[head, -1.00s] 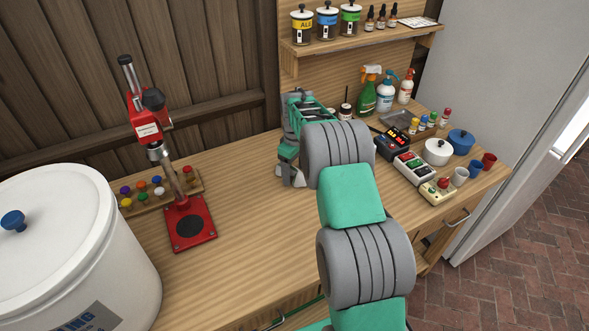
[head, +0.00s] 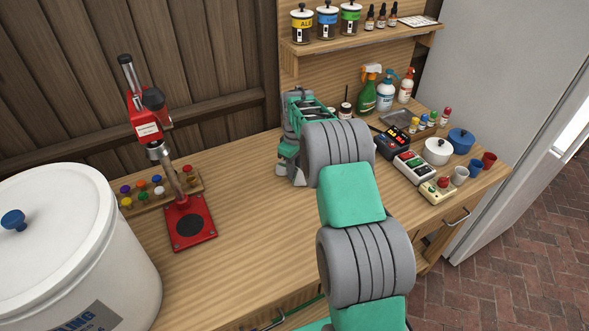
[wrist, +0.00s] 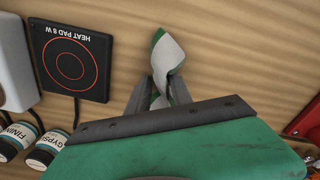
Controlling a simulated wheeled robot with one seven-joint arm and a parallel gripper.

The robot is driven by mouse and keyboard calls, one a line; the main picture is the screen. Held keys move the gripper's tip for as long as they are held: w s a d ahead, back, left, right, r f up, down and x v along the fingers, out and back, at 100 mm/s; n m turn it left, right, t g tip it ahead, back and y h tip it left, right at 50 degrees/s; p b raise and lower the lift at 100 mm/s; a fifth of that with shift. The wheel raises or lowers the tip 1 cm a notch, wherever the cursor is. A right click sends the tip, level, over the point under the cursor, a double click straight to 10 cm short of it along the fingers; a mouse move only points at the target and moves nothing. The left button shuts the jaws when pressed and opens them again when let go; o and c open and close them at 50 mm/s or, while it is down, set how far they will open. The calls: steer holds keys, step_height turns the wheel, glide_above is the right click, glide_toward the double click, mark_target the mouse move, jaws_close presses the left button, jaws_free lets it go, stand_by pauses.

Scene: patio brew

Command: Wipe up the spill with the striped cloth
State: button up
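The striped cloth (wrist: 168,55), white with green, shows in the wrist view as a narrow bunched fold between the fingertips. My gripper (wrist: 161,88) appears shut on it, with a finger against each side. In the head view my gripper (head: 290,172) is low over the rear middle of the wooden counter (head: 245,215). The cloth cannot be made out clearly there, as my wrist and arm cover much of that spot. No spill can be made out in either view.
A black heat pad (wrist: 72,62) lies left of the gripper in the wrist view. A red capping press (head: 190,222) and a white bucket (head: 75,250) stand left. Spray bottles (head: 364,95), a controller (head: 393,143) and pots (head: 438,152) crowd the right. The middle counter is clear.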

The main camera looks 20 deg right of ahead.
jaws_close()
steer(key=shift+r+p, duration=0.2)
steer(key=shift+p, duration=0.5)
steer(key=shift+r+p, duration=0.15)
steer(key=shift+p, duration=0.55)
